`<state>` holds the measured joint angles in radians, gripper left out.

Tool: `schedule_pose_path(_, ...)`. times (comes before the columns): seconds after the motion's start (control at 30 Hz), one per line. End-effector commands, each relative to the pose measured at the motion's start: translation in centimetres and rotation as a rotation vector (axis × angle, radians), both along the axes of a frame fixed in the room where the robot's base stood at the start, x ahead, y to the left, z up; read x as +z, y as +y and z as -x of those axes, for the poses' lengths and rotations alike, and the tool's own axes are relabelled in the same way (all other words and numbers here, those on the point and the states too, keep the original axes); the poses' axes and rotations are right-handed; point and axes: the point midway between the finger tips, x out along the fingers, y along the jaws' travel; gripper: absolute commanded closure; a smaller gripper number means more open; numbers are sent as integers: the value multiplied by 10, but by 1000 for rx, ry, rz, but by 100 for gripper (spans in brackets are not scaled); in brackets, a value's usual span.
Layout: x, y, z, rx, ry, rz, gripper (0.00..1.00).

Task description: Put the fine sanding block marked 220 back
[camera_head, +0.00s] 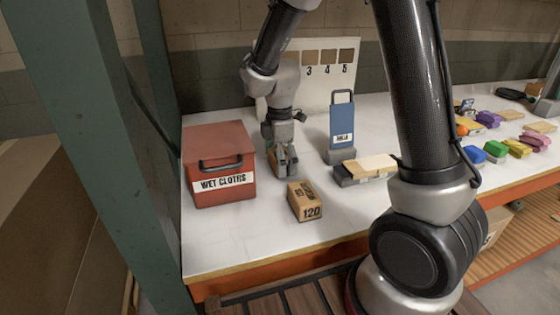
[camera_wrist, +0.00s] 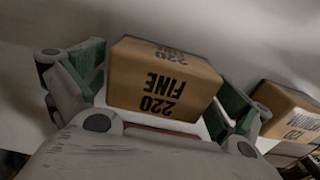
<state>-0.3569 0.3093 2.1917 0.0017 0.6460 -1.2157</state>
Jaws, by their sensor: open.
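The sanding block marked 220 FINE (camera_wrist: 163,82) is a tan block with black print, and its label reads upside down in the wrist view. My gripper (camera_head: 284,168) points down at the white bench between the red box and the block marked 120. Its green-padded fingers stand open on either side of the 220 block; I cannot tell whether either pad touches it. In the head view the fingers hide most of that block. The tan block marked 120 (camera_head: 306,203) lies nearer the front edge, and it also shows at the right of the wrist view (camera_wrist: 290,110).
A red WET CLOTHS box (camera_head: 219,170) stands close left of my gripper. A blue labelled holder (camera_head: 341,124) and a grey base with a pale block (camera_head: 366,170) stand to the right. A numbered panel (camera_head: 344,75) is behind. Several coloured blocks lie far right. The front left bench is clear.

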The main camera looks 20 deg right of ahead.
Motion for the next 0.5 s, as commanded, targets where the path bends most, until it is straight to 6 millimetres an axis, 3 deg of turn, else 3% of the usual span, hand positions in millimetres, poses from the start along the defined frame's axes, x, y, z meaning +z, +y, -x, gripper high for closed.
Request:
schedule_pose_path(0.27, 11, 0, -1, 0, -3, -1, 0)
schedule_pose_path(0.5, 62, 1, -2, 0, -6, -2, 0)
